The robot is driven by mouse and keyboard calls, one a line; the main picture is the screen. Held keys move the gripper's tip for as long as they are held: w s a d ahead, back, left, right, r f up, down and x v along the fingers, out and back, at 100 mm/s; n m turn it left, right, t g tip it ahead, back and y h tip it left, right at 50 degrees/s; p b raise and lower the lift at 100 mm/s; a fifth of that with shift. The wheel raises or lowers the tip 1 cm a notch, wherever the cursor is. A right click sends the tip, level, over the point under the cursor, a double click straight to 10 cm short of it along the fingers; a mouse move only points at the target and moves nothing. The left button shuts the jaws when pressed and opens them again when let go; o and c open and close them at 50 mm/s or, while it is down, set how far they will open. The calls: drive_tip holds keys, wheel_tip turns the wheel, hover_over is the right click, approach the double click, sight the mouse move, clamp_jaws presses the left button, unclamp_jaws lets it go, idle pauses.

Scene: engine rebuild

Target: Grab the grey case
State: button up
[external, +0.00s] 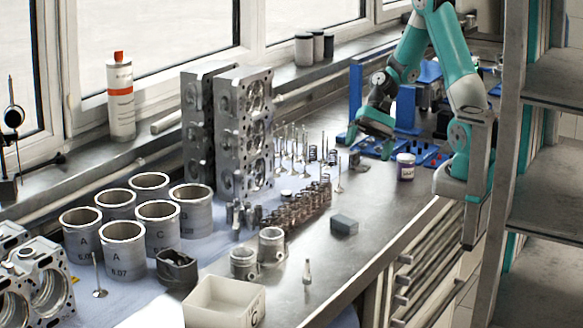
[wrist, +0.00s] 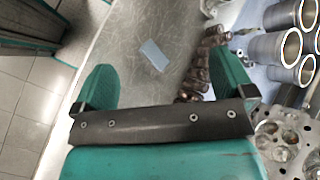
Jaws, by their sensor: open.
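The grey case (external: 344,224) is a small dark grey box lying on the metal workbench, near the middle of its front part. In the wrist view the case (wrist: 154,54) looks pale blue-grey and sits beyond the fingertips, between their lines. My gripper (external: 370,145) is open and empty, above the bench and farther back than the case. In the wrist view its two teal fingers (wrist: 163,62) stand wide apart, with nothing between them. The case is clear of the fingers and fully visible.
A row of valve springs (external: 300,205) stands left of the case. Two pistons (external: 271,247) and a white bin (external: 225,300) are nearer the camera. A small white jar (external: 405,166) stands near my gripper. Bare bench surrounds the case on the right.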

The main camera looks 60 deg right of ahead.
drive_tip(key=d+f+m+t+y+b, duration=0.1)
drive_tip(key=d+f+m, duration=0.2)
drive_tip(key=f+m, duration=0.1)
drive_tip(key=d+f+m+t+y+b, duration=0.1)
drive_tip(key=d+f+m+t+y, duration=0.1)
drive_tip(key=d+f+m, duration=0.2)
drive_tip(key=d+f+m+t+y+b, duration=0.1)
drive_tip(key=d+f+m, duration=0.3)
drive_tip(key=f, duration=0.1)
drive_tip(key=shift+s+t+b, duration=0.25)
drive_tip(key=shift+t+b, duration=0.1)
drive_tip(key=shift+t, duration=0.05)
drive_tip(key=shift+f+m, duration=0.2)
drive_tip(key=shift+m, duration=0.1)
drive_tip(key=p, duration=0.2)
approach(345, 219)
drive_tip(key=x, duration=0.4)
drive_tip(key=shift+w+d+f, duration=0.15)
drive_tip(key=shift+f, duration=0.15)
drive_tip(key=x, duration=0.1)
drive_tip(key=p+x, duration=0.1)
drive_tip(key=x, duration=0.1)
drive_tip(key=p+x, duration=0.1)
drive_tip(key=x, duration=0.1)
drive_tip(key=shift+r, duration=0.35)
drive_tip(key=shift+a+f+t, duration=0.15)
drive_tip(key=shift+a+t, duration=0.15)
drive_tip(key=shift+a, duration=0.05)
drive_tip(key=c, duration=0.8)
